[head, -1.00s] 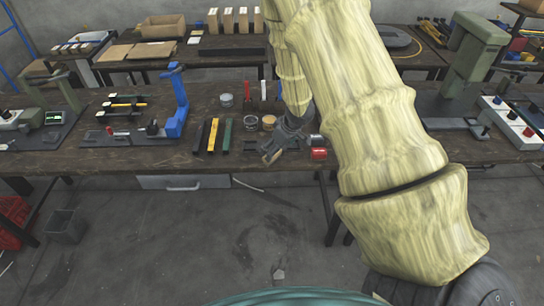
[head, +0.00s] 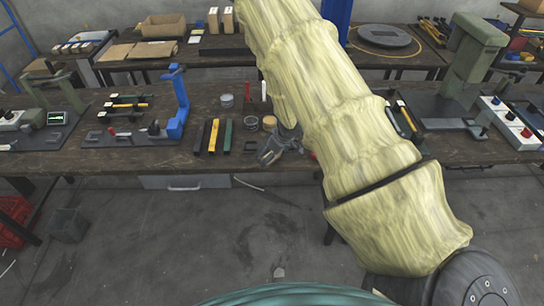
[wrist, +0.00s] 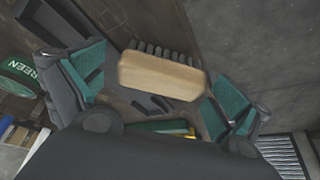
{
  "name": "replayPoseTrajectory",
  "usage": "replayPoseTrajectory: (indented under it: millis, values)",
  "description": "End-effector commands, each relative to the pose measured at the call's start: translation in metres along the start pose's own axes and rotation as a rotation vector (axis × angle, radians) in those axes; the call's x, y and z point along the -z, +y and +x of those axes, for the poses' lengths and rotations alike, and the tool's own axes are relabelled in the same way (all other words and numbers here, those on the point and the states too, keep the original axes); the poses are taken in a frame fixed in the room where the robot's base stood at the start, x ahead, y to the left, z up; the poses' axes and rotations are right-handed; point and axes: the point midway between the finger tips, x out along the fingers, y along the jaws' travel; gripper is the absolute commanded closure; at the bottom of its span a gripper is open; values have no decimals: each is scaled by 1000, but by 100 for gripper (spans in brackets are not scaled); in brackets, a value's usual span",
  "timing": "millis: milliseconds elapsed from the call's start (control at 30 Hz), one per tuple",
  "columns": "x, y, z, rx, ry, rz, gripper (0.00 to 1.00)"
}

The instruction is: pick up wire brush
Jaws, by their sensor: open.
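The wire brush (wrist: 160,75) shows in the wrist view as a pale wooden block with a row of dark bristles along its far edge. My gripper (wrist: 158,82) is open, with one teal-padded finger left of the brush and the other right of it. I cannot tell whether either pad touches the wood. In the head view my gripper (head: 275,150) is low at the front edge of the dark workbench (head: 100,160).
A blue press (head: 178,103) stands farther left and a green press (head: 468,60) at right.

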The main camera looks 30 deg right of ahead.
Motion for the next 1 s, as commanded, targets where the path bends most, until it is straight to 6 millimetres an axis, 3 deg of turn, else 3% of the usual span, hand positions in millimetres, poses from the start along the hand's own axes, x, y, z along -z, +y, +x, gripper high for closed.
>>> replayPoseTrajectory:
  millis: [200,467,567,1000]
  values:
    - [0,0,0,0,0,0,2]
    - [0,0,0,0,0,0,48]
    - [0,0,0,0,0,0,52]
    - [4,0,-8,-1,1,0,52]
